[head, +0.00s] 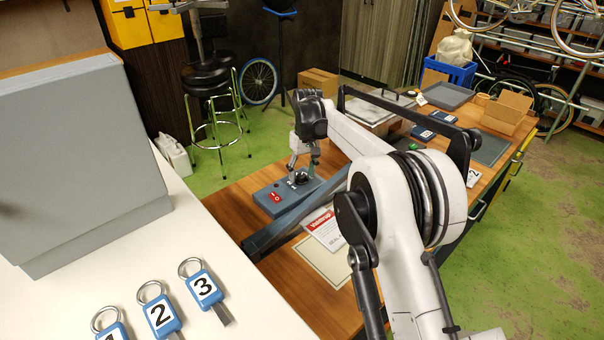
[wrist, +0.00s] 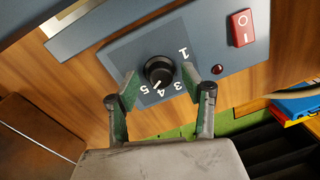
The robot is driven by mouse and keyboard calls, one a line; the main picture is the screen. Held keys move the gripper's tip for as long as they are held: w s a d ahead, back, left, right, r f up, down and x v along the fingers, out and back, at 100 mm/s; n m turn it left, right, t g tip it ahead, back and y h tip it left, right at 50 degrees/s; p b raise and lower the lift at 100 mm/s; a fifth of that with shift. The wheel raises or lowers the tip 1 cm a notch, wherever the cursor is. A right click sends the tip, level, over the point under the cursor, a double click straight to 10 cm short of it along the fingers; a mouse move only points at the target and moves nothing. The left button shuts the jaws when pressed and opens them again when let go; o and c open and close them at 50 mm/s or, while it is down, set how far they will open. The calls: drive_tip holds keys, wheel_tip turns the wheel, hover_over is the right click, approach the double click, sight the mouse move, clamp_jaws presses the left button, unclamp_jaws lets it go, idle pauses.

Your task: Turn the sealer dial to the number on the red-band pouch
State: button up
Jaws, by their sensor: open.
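The sealer's dial (wrist: 158,70) is a round black knob with a white mark, on a blue-grey control box (head: 270,207). In the wrist view the printed numbers appear upside down: 1 at upper right, 3, 4 and 5 below the knob. The mark points down, roughly toward 4 or 5; I cannot tell exactly. My gripper (wrist: 160,82) is open, with green-padded fingers on either side of the dial; contact is unclear. In the head view my gripper (head: 303,176) is down at the box. The red-band pouch (head: 325,230) lies beside the sealer bar; its number is not legible.
A red rocker switch (wrist: 242,27) and a small red lamp (wrist: 217,69) are on the same panel. The long sealer bar (head: 290,220) runs beside the box. Blue tags numbered 2 (head: 160,314) and 3 (head: 203,287) lie on the white counter (head: 240,310).

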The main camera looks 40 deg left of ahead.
wheel_tip(320, 180, up, 12)
drive_tip(key=shift+w+d, duration=0.25)
drive_tip(key=shift+w, duration=0.15)
drive_tip(key=shift+f, duration=0.1)
idle(0.4)
